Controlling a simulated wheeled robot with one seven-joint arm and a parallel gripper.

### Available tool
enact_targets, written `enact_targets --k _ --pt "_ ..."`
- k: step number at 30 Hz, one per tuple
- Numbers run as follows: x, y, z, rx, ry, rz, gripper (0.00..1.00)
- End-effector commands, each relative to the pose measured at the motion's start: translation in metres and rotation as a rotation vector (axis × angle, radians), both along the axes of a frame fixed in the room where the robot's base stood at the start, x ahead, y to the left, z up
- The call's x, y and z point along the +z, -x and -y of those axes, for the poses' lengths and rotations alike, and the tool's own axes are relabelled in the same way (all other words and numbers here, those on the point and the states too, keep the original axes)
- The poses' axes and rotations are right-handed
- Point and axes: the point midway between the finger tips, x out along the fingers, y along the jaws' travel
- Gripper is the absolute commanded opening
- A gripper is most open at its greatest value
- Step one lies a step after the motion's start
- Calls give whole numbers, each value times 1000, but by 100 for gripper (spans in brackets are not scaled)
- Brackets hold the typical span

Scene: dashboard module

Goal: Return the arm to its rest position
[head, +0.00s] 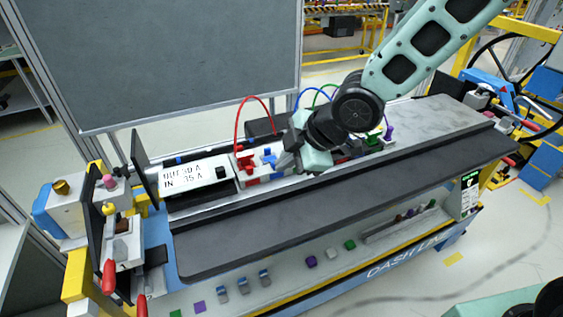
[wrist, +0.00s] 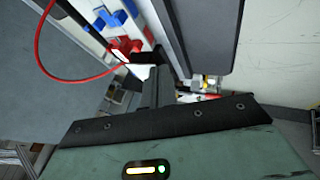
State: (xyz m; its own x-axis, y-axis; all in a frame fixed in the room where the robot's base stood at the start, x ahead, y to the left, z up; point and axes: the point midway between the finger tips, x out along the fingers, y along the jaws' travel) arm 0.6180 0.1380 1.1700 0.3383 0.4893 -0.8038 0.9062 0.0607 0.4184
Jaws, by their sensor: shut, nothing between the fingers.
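My gripper (head: 284,161) hangs over the middle of the dashboard bench, at the end of my mint-green arm, beside the red and blue connectors. Its fingers are together with nothing between them; they also show closed in the wrist view (wrist: 157,80). The red connector block (head: 247,165) with its red cable sits just left of the fingers, and appears ahead of them in the wrist view (wrist: 124,46). I cannot tell whether the fingers touch either.
A white labelled module (head: 195,177) lies left of the connectors. A long dark rail (head: 350,204) runs along the bench front. A grey board (head: 165,60) stands behind. Red-handled clamps (head: 108,275) stand at the left end. The grey plate (head: 430,120) at right is mostly bare.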

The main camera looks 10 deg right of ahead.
Motion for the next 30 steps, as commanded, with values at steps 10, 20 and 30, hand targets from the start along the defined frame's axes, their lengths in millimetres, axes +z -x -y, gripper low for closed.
enact_targets --k 10,20,30 --pt "0 0 0 0 0 0 0" --pt "-23 67 26 -326 136 -208 0" --pt "-32 208 71 -935 226 -575 0"
